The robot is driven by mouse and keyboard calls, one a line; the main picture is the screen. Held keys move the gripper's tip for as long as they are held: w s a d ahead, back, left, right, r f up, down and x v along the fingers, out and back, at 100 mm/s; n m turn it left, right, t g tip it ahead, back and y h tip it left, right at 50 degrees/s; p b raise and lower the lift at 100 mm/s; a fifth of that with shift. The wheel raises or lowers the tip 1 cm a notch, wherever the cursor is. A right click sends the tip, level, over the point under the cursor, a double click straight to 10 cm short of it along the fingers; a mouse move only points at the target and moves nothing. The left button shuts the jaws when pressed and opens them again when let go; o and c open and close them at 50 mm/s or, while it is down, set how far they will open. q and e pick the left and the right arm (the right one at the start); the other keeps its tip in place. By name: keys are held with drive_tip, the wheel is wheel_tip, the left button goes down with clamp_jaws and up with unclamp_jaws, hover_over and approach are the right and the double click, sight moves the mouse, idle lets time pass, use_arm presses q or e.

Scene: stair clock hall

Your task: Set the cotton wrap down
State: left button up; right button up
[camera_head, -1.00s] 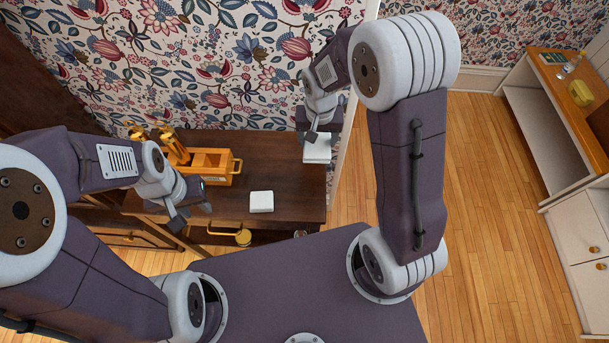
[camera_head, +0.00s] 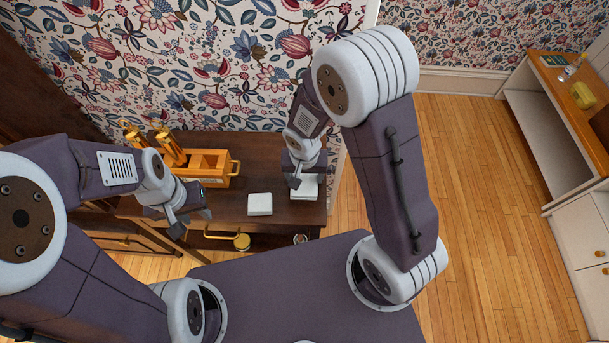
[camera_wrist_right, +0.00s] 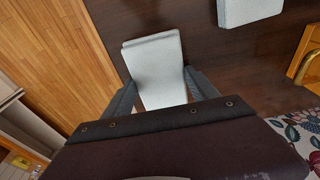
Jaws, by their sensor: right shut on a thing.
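The cotton wrap, seen as a white folded pad (camera_head: 309,188), is at the right end of the dark wooden table. My right gripper (camera_head: 297,181) is shut on it from above. In the right wrist view the wrap (camera_wrist_right: 154,62) sits between the two fingers (camera_wrist_right: 160,92) and reaches out beyond them over the dark tabletop. I cannot tell whether its underside touches the table. My left gripper (camera_head: 193,222) is open and empty in front of the table's left part.
A second white block (camera_head: 260,204) lies left of the wrap on the table (camera_head: 275,176), with bare wood between. An orange wooden caddy (camera_head: 208,166) stands at the back left. A drawer with a brass handle and small round items is below. A shelf unit (camera_head: 560,150) stands far right.

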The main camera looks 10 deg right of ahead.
sight(304, 184)
drive_tip(key=shift+f, duration=0.15)
drive_tip(key=o, duration=1.5)
drive_tip(key=shift+c, duration=0.2)
wheel_tip(304, 184, up, 12)
drive_tip(key=s+p, duration=0.2)
drive_tip(key=p, duration=0.1)
drive_tip(key=s+d+f+n, duration=0.1)
drive_tip(key=s+d+n, duration=0.2)
drive_tip(key=s+d, duration=0.3)
drive_tip(key=shift+s+d+g+y, duration=0.25)
drive_tip(key=shift+d+g+y, duration=0.05)
drive_tip(key=shift+d, duration=0.35)
drive_tip(key=shift+r+p, duration=0.3)
drive_tip(key=shift+p, duration=0.05)
